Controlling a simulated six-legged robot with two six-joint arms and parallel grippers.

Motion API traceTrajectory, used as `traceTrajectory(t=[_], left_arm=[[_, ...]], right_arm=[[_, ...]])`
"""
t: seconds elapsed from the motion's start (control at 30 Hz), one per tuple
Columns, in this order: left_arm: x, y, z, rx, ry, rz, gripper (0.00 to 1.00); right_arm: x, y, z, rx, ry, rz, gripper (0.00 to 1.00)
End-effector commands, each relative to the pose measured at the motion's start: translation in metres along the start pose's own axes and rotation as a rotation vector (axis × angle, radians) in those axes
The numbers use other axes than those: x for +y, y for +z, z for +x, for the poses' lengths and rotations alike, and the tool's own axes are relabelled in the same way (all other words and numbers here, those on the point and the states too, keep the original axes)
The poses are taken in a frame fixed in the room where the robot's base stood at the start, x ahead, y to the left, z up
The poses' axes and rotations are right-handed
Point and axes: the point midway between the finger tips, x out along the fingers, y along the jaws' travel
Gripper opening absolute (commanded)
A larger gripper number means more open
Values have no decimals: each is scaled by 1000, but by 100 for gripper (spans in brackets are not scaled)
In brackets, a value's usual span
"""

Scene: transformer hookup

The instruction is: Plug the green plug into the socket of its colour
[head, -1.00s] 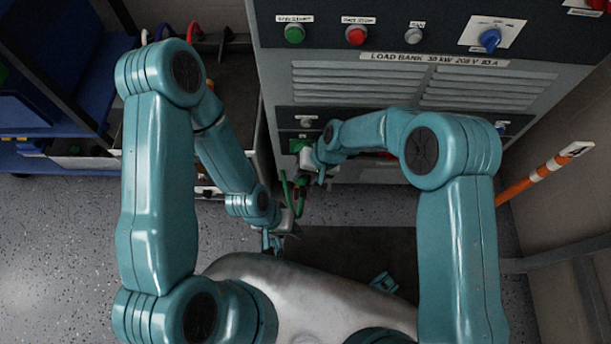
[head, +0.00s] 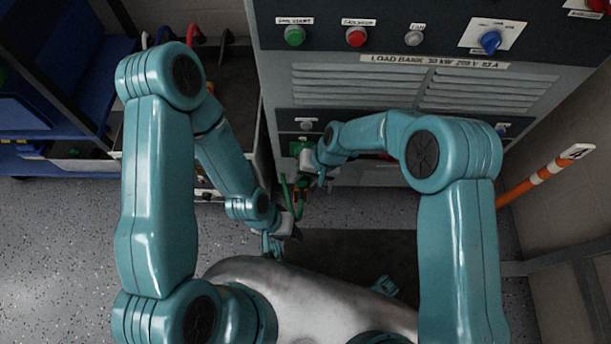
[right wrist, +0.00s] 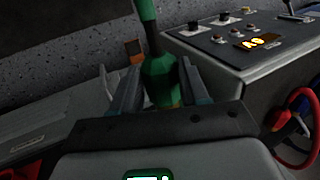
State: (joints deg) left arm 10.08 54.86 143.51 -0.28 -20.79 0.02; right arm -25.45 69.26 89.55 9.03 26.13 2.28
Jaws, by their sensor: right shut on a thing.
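In the right wrist view the green plug (right wrist: 160,82) sits between the two dark fingers of my right gripper (right wrist: 146,70), which is shut on it. Its green cable runs up out of the picture. In the head view my right gripper (head: 313,165) is at the lower front of the load bank, close beside a green socket (head: 296,147). The arm and gripper mostly hide the plug there, so I cannot tell whether it is in the socket. Green cable (head: 286,190) hangs below. My left gripper (head: 272,241) is low, near the cable; its jaws are too small to judge.
The grey load bank (head: 410,85) with buttons and a blue knob stands ahead. An orange-and-white pole (head: 540,174) leans at the right. A blue shelf (head: 60,90) and a cart with coloured cables (head: 193,33) are at the left. Open floor (head: 60,240) lies lower left.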

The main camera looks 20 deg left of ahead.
Motion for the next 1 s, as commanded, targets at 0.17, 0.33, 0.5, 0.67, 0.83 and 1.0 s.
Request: traceTrajectory(t=[0.17,0.33,0.5,0.67,0.83,1.0], left_arm=[[-1,0,2,0,0,0,43],[-2,0,4,0,0,0,43],[-2,0,6,0,0,0,43],[-3,0,7,0,0,0,43],[-3,0,9,0,0,0,43],[-4,0,11,0,0,0,43]], right_arm=[[0,-5,0,2,-1,0,18],[0,-8,1,1,-1,0,18],[0,-12,1,2,-1,0,18],[0,-15,1,0,0,0,18],[0,-19,1,2,0,1,18],[0,-23,1,1,0,0,18]])
